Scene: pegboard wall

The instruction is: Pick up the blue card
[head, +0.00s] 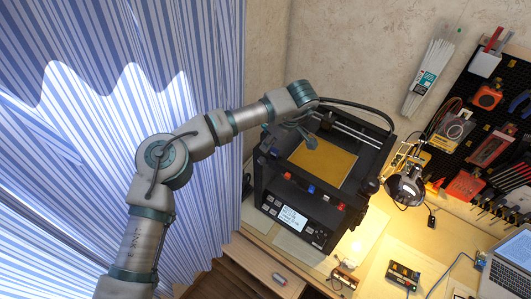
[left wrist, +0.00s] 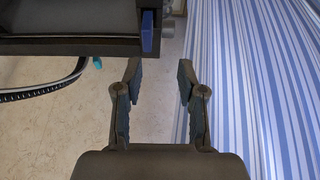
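A small blue piece that may be the blue card (head: 311,189) shows at the front edge of the black 3D printer (head: 322,225), between red parts. In the left wrist view a blue upright piece (left wrist: 147,32) sits at the edge of a dark body; I cannot tell whether it is the same piece. My left arm reaches over the printer, and its gripper (head: 304,134) appears small above the yellow print bed. In the left wrist view the left gripper (left wrist: 160,82) has its fingers apart with nothing between them. My right gripper is not in view.
The printer's yellow bed (head: 325,163) lies inside its black frame. A striped curtain (head: 90,110) hangs at the left. A lamp (head: 405,186), small electronics (head: 403,275) and a laptop (head: 510,268) stand to the right. A pegboard of tools (head: 485,130) is on the wall.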

